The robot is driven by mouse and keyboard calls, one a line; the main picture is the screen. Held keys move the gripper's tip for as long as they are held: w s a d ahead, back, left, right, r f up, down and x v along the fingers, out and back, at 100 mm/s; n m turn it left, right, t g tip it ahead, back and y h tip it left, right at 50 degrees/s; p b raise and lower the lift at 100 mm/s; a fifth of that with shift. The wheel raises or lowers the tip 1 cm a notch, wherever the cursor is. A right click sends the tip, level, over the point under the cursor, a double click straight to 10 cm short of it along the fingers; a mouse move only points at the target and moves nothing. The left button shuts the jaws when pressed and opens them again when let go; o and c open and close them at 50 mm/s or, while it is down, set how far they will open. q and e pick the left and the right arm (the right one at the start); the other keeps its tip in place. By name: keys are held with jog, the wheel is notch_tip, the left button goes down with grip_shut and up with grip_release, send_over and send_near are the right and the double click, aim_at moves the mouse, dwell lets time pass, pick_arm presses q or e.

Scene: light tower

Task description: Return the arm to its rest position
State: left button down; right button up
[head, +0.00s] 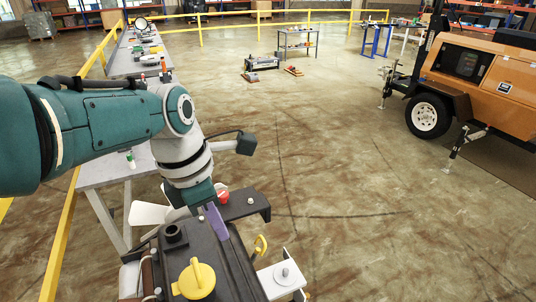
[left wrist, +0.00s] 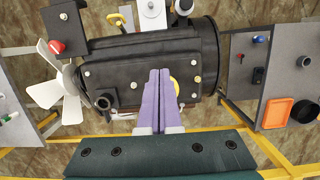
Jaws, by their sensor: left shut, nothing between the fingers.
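My left arm (head: 110,125), teal with a grey wrist, reaches in from the left in the head view, bent downward over a dark engine (head: 215,265). My left gripper (head: 217,222) has purple fingers pointing down at the engine's top. In the left wrist view, the two fingers (left wrist: 158,95) lie side by side, shut with nothing between them. Whether the fingertips touch the engine is unclear. My right gripper is in neither view.
The engine carries a white fan (left wrist: 55,75), a red knob (head: 223,197) and a yellow cap (head: 195,280). A yellow rail (head: 62,235) and grey table (head: 115,168) stand left. An orange trailer (head: 480,80) stands right. The middle floor is open.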

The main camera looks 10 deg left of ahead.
pick_arm(q)
jog(key=s+f+m, duration=0.1)
jog(key=m, duration=0.1)
jog(key=s+a+m, duration=0.1)
jog(key=s+m, duration=0.1)
jog(key=m, duration=0.1)
jog(key=s+a+f+m, duration=0.1)
jog(key=s+m, duration=0.1)
jog(key=shift+a+f+m+t+y, duration=0.15)
jog(key=shift+f+m+t+y, duration=0.15)
jog(key=s+r+m, duration=0.3)
jog(key=s+m, duration=0.3)
jog(key=s+a+r+m+t+p, duration=0.1)
jog(key=s+r+m, duration=0.3)
jog(key=s+m, duration=0.2)
jog(key=s+a+r+m+y, duration=0.1)
jog(key=s+r+m, duration=0.3)
jog(key=s+m, duration=0.2)
jog(key=shift+s+m+t+p, duration=0.3)
jog(key=shift+s+m+t, duration=0.1)
jog(key=shift+s, duration=0.75)
jog(key=shift+r, duration=0.1)
